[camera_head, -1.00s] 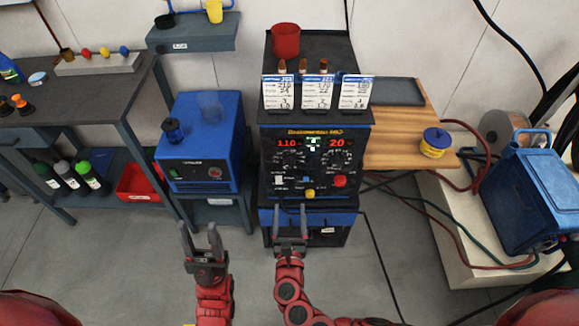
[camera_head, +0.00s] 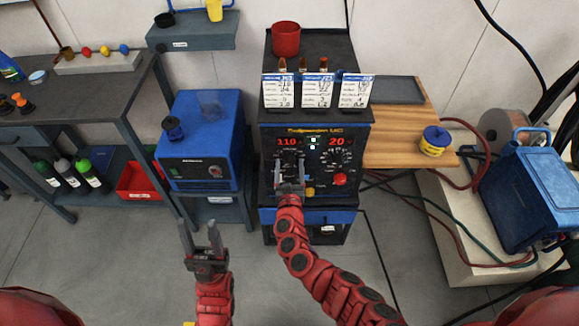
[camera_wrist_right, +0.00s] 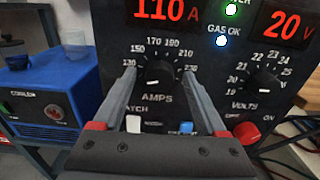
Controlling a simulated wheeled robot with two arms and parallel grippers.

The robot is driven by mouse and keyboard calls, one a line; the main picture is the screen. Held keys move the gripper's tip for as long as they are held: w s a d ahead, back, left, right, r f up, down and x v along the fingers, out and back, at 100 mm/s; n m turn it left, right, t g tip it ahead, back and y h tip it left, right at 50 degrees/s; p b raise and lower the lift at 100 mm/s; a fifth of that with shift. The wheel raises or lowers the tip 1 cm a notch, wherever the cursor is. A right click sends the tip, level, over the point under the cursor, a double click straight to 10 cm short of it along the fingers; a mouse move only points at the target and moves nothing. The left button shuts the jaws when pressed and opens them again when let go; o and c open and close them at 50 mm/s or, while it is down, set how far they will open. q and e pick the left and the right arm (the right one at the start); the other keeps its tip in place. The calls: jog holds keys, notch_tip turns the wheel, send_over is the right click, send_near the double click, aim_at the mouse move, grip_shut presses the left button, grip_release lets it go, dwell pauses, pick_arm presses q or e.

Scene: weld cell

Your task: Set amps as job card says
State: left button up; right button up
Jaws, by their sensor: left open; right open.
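The welder's dark front panel (camera_head: 352,138) shows red readouts of 110 A (camera_wrist_right: 165,10) and 20 V (camera_wrist_right: 290,25). The black amps knob (camera_wrist_right: 158,72) is in the middle of the right wrist view, inside a scale with marks from 130 to 230. My right gripper (camera_head: 289,162) is open at the panel, its fingers on either side of the amps knob; whether they touch it I cannot tell. Three white job cards, left (camera_head: 278,91), middle (camera_head: 317,91) and right (camera_head: 356,91), stand above the panel; their print is too small to read surely. My left gripper (camera_head: 198,232) is open and empty.
The volts knob (camera_wrist_right: 264,84) and a red button (camera_wrist_right: 246,132) are right of the amps knob. A white switch (camera_wrist_right: 134,123) and a blue one (camera_wrist_right: 186,128) sit below. The blue cooler (camera_head: 195,150) stands left; a wooden shelf (camera_head: 400,145) is right.

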jog(key=shift+w, duration=0.1)
grip_shut()
dwell(0.4)
jog(key=m+b, duration=0.3)
jog(key=shift+f, duration=0.2)
jog(key=m+b, duration=1)
jog(key=shift+d+f, duration=0.15)
jog(key=shift+d, duration=0.05)
jog(key=m+b, duration=0.3)
jog(key=shift+m, duration=0.3)
jog(key=shift+r+m+b, duration=0.2)
jog(key=shift+m+b, duration=0.4)
jog(key=shift+b, duration=0.05)
